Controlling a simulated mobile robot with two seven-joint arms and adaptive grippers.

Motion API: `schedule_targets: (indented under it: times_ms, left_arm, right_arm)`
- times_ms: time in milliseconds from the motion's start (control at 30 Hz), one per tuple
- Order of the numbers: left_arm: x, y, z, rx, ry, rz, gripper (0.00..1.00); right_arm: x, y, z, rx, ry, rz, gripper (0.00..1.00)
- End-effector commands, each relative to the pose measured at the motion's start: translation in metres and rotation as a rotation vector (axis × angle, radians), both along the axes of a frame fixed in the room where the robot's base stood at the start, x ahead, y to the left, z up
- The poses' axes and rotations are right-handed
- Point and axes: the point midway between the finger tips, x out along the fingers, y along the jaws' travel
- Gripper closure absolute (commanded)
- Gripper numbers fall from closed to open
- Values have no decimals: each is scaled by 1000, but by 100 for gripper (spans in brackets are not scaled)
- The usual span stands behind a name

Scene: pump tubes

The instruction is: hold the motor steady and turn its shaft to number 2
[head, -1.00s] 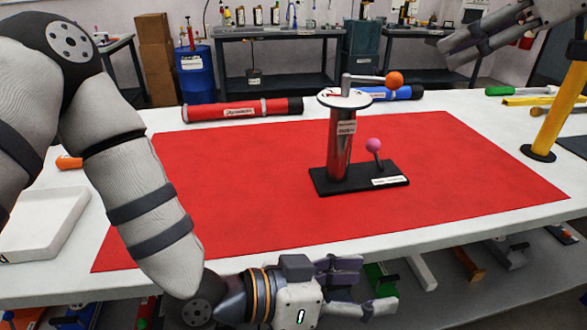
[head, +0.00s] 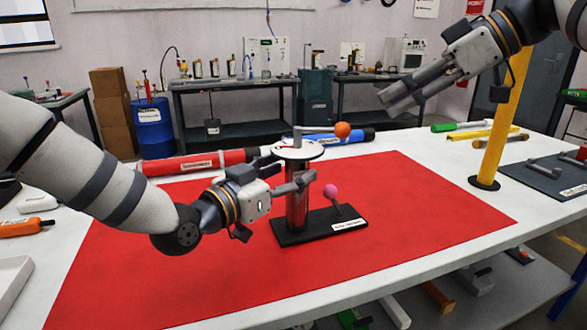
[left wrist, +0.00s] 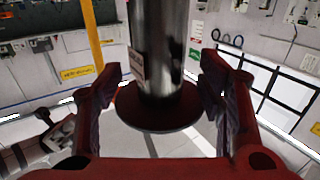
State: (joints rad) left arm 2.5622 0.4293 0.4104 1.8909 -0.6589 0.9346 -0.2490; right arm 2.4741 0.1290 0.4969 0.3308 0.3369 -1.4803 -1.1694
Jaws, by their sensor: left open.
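The motor is an upright shiny metal cylinder (head: 296,205) on a black base plate (head: 322,229). A white dial (head: 298,150) tops it; its numbers are not legible. Above the dial, a grey crank with an orange ball (head: 342,130) points right. A pink-ball lever (head: 330,191) stands on the base. My left gripper (head: 290,172) is open at the cylinder's upper part, just below the dial. In the left wrist view the cylinder (left wrist: 160,45) appears between the spread fingers (left wrist: 160,88), with visible gaps. My right gripper (head: 388,101) hangs right of and above the crank; its finger gap is unclear.
The base stands on a red mat (head: 400,225) on a white table. Red (head: 205,161) and blue (head: 325,138) tubes lie behind. A yellow post (head: 495,130) stands right, beneath my right arm. The mat's front and right are clear.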

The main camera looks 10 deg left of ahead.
Motion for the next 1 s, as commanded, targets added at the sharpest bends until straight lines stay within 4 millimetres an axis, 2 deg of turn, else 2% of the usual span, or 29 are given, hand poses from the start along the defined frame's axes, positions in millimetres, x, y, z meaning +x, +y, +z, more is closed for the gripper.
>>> schedule_targets:
  times_ms: [100, 200, 467, 567, 700, 767, 867, 900, 933, 1000]
  left_arm:
    - [15, -9, 0, 1, 0, -1, 38]
    - [21, -13, 0, 0, 0, 0, 38]
    - [23, -14, 0, 0, 1, 0, 38]
    - [23, -14, 0, 0, 1, 0, 56]
    - [23, -14, 0, 0, 1, 0, 88]
    - [23, -14, 0, 0, 1, 0, 100]
    - [23, -14, 0, -1, 1, -1, 100]
    - [23, -14, 0, -1, 1, -1, 100]
    - [23, -14, 0, -1, 1, -1, 100]
    - [23, -14, 0, 0, 1, -1, 100]
  right_arm:
    - [0, 0, 0, 0, 0, 0, 67]
    - [0, 0, 0, 0, 0, 0, 67]
    - [0, 0, 0, 0, 0, 0, 67]
    - [0, 0, 0, 0, 0, 0, 67]
    - [0, 0, 0, 0, 0, 0, 67]
    - [0, 0, 0, 0, 0, 0, 67]
    - [0, 0, 0, 0, 0, 0, 67]
    - [0, 0, 0, 0, 0, -1, 62]
    - [1, 1, 0, 3, 2, -8, 62]
    - [9, 4, -2, 19, 14, -57, 62]
